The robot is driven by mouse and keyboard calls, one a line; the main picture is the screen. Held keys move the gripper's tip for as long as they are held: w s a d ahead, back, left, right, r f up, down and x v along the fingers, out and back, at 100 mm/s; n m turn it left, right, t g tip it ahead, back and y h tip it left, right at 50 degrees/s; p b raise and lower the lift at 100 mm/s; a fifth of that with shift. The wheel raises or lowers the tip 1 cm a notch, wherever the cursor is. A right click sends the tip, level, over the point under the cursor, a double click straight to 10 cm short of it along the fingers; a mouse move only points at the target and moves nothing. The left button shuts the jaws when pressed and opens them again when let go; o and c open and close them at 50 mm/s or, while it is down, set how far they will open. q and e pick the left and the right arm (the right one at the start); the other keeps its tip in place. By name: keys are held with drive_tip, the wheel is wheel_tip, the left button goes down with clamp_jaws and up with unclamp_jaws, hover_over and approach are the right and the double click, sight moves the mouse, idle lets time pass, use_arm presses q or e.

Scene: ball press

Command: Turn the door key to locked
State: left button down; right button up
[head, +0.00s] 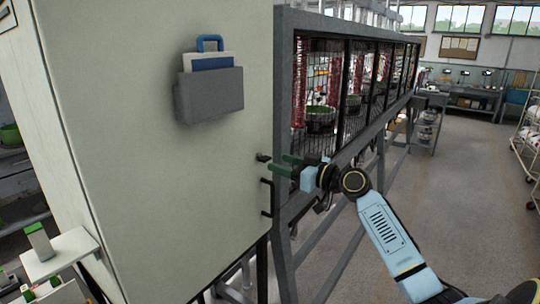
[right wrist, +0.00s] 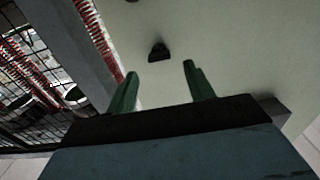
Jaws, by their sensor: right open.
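A small black door key (head: 263,157) sticks out near the right edge of a pale cabinet door (head: 150,190), above a black handle (head: 267,197). My right gripper (head: 279,165) is open and empty, its green fingers pointing at the door close to the key. In the right wrist view, the key (right wrist: 158,52) lies ahead of and roughly between the two open fingertips (right wrist: 160,70), with a visible gap. The key's exact turn angle is too small to tell. My left gripper is not in view.
A grey holder (head: 209,94) with papers and a blue-clipped board hangs on the door's upper part. A grey-framed mesh enclosure (head: 345,90) with red coils stands just right of the cabinet, close to my right gripper. Open floor (head: 465,190) lies to the right.

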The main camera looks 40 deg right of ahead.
sight(269, 159)
drive_tip(key=p+x, duration=0.1)
drive_tip(key=x, duration=0.4)
drive_tip(key=c, duration=1)
